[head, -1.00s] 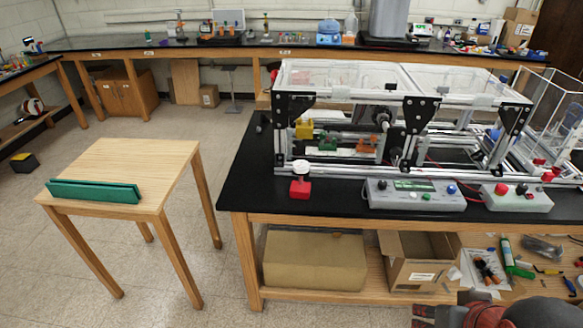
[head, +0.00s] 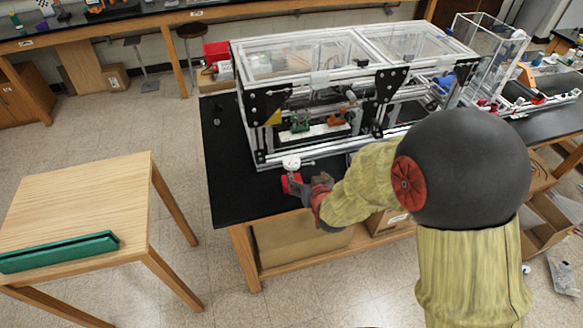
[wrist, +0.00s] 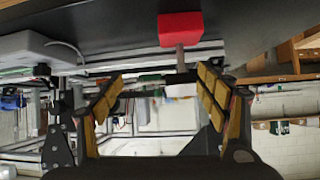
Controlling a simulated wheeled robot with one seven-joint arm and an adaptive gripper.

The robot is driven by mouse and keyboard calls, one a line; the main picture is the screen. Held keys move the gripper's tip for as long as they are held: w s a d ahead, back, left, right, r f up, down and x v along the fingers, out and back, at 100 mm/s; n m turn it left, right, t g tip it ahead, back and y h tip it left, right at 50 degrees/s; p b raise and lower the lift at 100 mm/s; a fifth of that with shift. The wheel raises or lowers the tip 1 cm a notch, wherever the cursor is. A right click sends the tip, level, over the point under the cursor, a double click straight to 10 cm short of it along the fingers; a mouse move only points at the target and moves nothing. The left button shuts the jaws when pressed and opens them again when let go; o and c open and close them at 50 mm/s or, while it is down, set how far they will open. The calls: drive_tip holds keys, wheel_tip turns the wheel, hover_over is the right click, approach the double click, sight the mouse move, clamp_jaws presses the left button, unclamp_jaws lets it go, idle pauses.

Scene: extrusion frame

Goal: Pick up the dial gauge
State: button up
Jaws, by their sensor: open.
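The dial gauge (head: 291,162) has a round white dial on a short stem above a red block base (head: 291,184). It stands on the black table top near its front edge, left of centre in the head view. My gripper (head: 307,184) is just right of the base, with its fingers partly hidden. In the wrist view the picture is upside down: the red base (wrist: 180,28) is at the top and a grey stem leads down from it. My open gripper (wrist: 160,85) has tan-padded fingers on either side of the view. The dial is hard to make out there.
The extrusion frame (head: 262,143) with clear panels stands just behind the gauge. A wooden side table (head: 80,200) with a green bar (head: 60,252) stands at the left, with open floor between the tables. Cardboard boxes (head: 290,240) sit under the black table.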

drive_tip(key=shift+n+t+y, duration=0.3)
drive_tip(key=shift+t, duration=0.6)
drive_tip(key=a+f+p, duration=0.1)
drive_tip(key=a+f, duration=0.1)
drive_tip(key=f, duration=0.1)
drive_tip(key=a+f+p, duration=0.1)
drive_tip(key=f, duration=0.1)
drive_tip(key=shift+s+f+p, duration=0.1)
drive_tip(key=shift+s+p, duration=0.15)
drive_tip(key=shift+p, duration=0.1)
drive_tip(key=shift+a+f+b+x, duration=0.1)
drive_tip(key=shift+a+b+x, duration=0.05)
drive_tip(key=shift+x, duration=1.75)
drive_tip(key=shift+a+f+b+x, duration=0.1)
drive_tip(key=shift+f+b+x, duration=0.05)
drive_tip(key=shift+x, duration=1.75)
drive_tip(key=shift+s, duration=0.15)
drive_tip(key=c, duration=0.3)
drive_tip(key=c, duration=1.4)
drive_tip(key=shift+r, duration=0.15)
drive_tip(key=shift+c, duration=0.5)
